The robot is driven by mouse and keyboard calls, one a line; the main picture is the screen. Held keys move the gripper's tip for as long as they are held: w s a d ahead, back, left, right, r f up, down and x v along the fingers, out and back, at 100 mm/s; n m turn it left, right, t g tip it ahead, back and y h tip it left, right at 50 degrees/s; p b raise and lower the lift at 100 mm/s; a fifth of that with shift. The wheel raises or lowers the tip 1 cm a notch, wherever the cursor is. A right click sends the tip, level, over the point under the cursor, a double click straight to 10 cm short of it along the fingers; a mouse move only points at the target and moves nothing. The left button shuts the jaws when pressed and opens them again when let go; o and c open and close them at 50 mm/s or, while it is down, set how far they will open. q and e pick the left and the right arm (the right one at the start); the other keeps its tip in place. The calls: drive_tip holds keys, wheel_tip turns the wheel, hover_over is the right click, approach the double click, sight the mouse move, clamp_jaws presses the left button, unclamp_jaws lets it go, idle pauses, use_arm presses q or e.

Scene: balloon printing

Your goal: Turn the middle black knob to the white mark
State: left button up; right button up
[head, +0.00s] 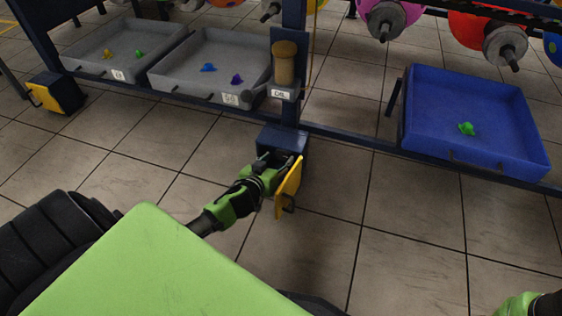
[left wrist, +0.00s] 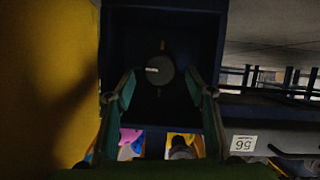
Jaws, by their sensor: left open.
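A round black knob (left wrist: 165,77) sits in the dark blue box (left wrist: 120,30), seen in the left wrist view. A short white line on the knob lies nearly level, left of its centre. Faint brownish marks show above and below the knob. My left gripper (left wrist: 160,84) is open, with one finger on each side of the knob; contact cannot be told. In the head view, the left gripper (head: 272,166) reaches the box (head: 291,141) on the post, and the knob is hidden. Only a green and black piece of my right arm shows at the bottom right corner.
The yellow door (head: 289,188) of the box stands open close beside my left gripper. Two grey trays (head: 168,68) and a blue tray (head: 545,160) hold small balloon pieces. Another blue box with a yellow door (head: 47,99) is at left. The tiled floor between is clear.

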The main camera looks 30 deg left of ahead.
sight(282, 155)
use_arm(q)
drive_tip(key=shift+b+x, duration=0.65)
drive_tip(key=shift+x, duration=1.05)
drive_tip(key=c, duration=1.1)
